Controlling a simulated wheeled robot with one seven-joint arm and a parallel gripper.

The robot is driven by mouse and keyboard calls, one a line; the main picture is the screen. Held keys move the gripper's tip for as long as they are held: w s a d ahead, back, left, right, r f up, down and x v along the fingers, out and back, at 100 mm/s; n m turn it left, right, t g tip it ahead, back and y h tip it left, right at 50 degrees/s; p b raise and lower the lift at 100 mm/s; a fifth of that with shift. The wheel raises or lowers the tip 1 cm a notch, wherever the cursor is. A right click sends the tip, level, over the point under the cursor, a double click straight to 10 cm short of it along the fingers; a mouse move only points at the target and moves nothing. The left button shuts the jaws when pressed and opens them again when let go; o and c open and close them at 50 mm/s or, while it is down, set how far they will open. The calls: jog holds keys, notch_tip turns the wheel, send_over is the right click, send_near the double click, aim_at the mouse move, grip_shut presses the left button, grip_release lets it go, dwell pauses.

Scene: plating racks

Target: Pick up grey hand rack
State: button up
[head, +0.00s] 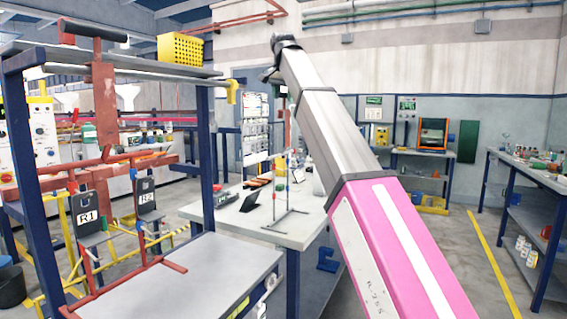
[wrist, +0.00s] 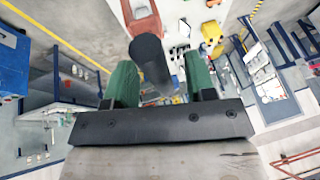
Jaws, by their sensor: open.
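A thin grey stand (head: 286,205), which may be the grey hand rack, stands upright on the white table (head: 236,235), with small coloured parts near its upper end. My gripper (wrist: 162,78) shows in the wrist view with its green fingers apart. A dark cylinder (wrist: 150,62) on an orange-red part (wrist: 142,18) appears between the fingers in the picture. I cannot tell whether it lies between them in depth, and no finger visibly grips it.
A blue-framed rack at left has a grey lower shelf (head: 190,277) and a yellow basket (head: 181,49) on top. Hangers marked R1 (head: 88,217) and R2 (head: 148,198) hang there. A workbench (head: 540,178) lines the right side. Open floor lies before it.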

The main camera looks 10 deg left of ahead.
jog(key=shift+f, duration=0.2)
jog(key=shift+c, duration=0.4)
grip_shut()
jog(key=shift+w, duration=0.1)
dwell(0.8)
